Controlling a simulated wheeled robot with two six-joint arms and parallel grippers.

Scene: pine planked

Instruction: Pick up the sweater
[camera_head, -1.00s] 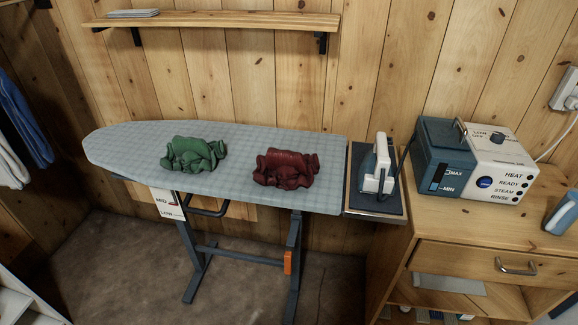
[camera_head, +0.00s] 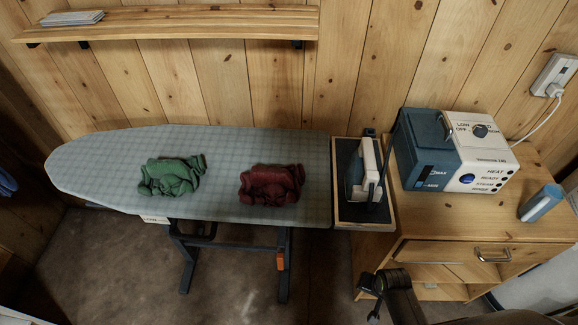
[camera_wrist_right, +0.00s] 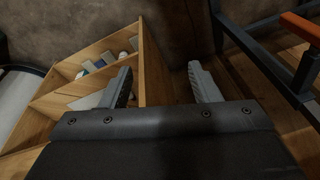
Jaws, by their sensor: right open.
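A crumpled green garment (camera_head: 171,176) lies on the left half of the ironing board (camera_head: 105,150). A crumpled dark red garment (camera_head: 271,185) lies on the board to its right, apart from it. I cannot tell which one is the sweater. My right gripper (camera_wrist_right: 163,86) is open and empty in the right wrist view, its two fingers apart. In the head view it shows low down, below the drawer cabinet's left end, well away from both garments. My left gripper is not in view.
An iron (camera_head: 364,170) stands on a rest at the board's right end. A steam station (camera_head: 455,155) and a blue bottle (camera_head: 541,203) stand on the wooden cabinet (camera_head: 430,225). A shelf (camera_head: 190,24) hangs above. The board's left end is bare.

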